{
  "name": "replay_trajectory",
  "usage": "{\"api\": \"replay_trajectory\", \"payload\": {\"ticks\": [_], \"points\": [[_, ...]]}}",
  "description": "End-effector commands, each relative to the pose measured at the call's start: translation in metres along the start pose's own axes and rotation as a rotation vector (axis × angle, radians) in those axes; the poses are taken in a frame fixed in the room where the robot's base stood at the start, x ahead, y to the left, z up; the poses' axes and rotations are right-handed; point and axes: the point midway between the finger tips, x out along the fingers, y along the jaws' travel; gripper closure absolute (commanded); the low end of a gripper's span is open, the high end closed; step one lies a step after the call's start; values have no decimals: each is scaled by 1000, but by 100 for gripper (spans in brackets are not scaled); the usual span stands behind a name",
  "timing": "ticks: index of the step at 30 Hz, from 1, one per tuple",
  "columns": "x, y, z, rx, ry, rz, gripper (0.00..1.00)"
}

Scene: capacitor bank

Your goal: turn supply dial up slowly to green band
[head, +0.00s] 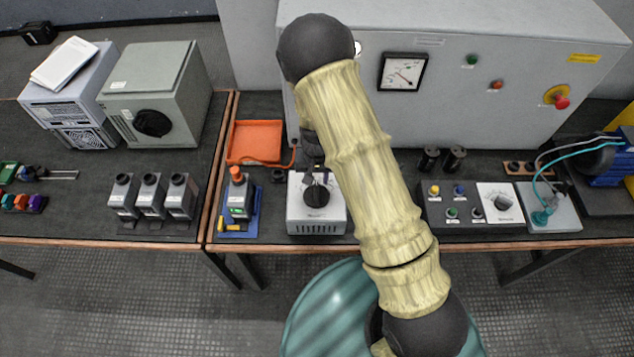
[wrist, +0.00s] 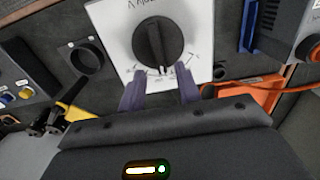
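A grey box (head: 317,217) on the bench carries a black dial knob (head: 316,196). In the wrist view the black knob (wrist: 158,43) sits on a white face plate (wrist: 115,22) with scale marks, its pointer ridge roughly upright. My gripper (head: 314,172) is over the back of the box in the head view. Its two purple fingers (wrist: 160,92) are spread with an empty gap, just below the knob in the wrist view; contact is not visible. A white meter (head: 403,72) with a needle is on the grey cabinet; I cannot make out a green band.
My arm crosses the middle of the head view. An orange tray (head: 255,141) and a blue-based device (head: 238,197) stand left of the box. A red emergency button (head: 561,101) is on the cabinet.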

Motion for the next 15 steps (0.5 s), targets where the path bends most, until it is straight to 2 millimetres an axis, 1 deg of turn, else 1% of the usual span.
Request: {"api": "replay_trajectory", "payload": {"ticks": [1, 3, 7, 10, 15], "points": [[8, 0, 1, -1, -5, 1, 66], [18, 0, 1, 0, -3, 1, 66], [32, 0, 1, -2, -2, 0, 66], [38, -1, 1, -3, -2, 0, 66], [40, -1, 1, -2, 0, 0, 66]]}}
